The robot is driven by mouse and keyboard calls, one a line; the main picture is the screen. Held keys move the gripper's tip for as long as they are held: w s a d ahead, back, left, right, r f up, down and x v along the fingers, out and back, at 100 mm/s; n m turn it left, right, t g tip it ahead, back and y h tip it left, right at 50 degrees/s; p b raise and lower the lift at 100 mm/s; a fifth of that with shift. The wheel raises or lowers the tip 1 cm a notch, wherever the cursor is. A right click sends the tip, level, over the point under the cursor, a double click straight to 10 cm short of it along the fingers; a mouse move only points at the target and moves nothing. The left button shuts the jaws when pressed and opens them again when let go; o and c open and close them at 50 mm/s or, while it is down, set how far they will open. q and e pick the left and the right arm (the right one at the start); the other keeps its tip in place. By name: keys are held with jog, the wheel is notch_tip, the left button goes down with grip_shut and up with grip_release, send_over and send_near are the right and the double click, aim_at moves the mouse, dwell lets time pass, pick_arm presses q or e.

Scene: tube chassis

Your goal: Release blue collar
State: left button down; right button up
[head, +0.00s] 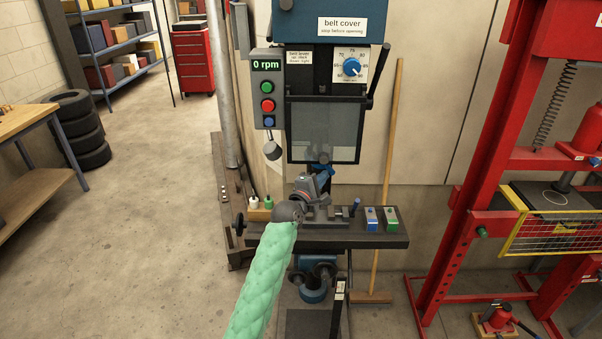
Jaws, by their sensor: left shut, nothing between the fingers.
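My left arm, in a mint-green sleeve, reaches up to the drill press table. My left gripper (318,187) is shut and empty just above the vise area, below the clear guard. A small blue part (325,172) shows right behind the gripper, under the guard; it may be the blue collar, and I cannot tell whether the fingers touch it. The gripper and wrist hide part of it and of the grey vise (328,216). A blue round part (313,294) also sits below the table. My right gripper is not in view.
The drill press table (375,238) holds a blue box (371,218), a green box (391,217) and small bottles (268,202). The control box (268,88) reads 0 rpm. A broom (390,150) leans behind. A red press frame (470,180) stands right.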

pick_arm(q)
jog(key=shift+d+r, duration=0.1)
jog(key=shift+d, duration=0.25)
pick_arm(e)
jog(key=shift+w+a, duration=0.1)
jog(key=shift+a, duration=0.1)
